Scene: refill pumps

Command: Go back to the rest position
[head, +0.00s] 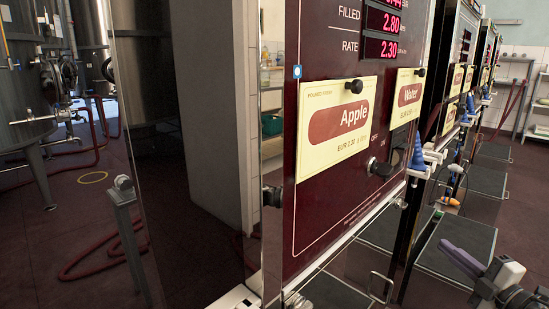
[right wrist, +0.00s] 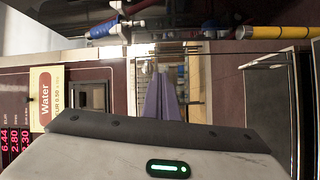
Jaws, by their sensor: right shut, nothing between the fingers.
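My right gripper (head: 448,248) is at the lower right of the head view, with its purple fingers together and empty. It is in front of the pump row, apart from the panel. In the right wrist view the purple fingers (right wrist: 160,96) lie side by side with nothing between them. The nearest pump panel (head: 330,235) is dark red, with an Apple label (head: 337,126) and a Water label (head: 405,96). The Water label (right wrist: 45,98) also shows at the left of the right wrist view. My left gripper is out of view.
Blue nozzles (head: 419,157) hang at the panel's right side, and an orange-tipped one (head: 450,202) hangs beyond. Dark shelves (head: 455,243) jut out below. Steel tanks (head: 22,75) and a red hose (head: 100,262) are at the left. Open floor (head: 65,225) shows there.

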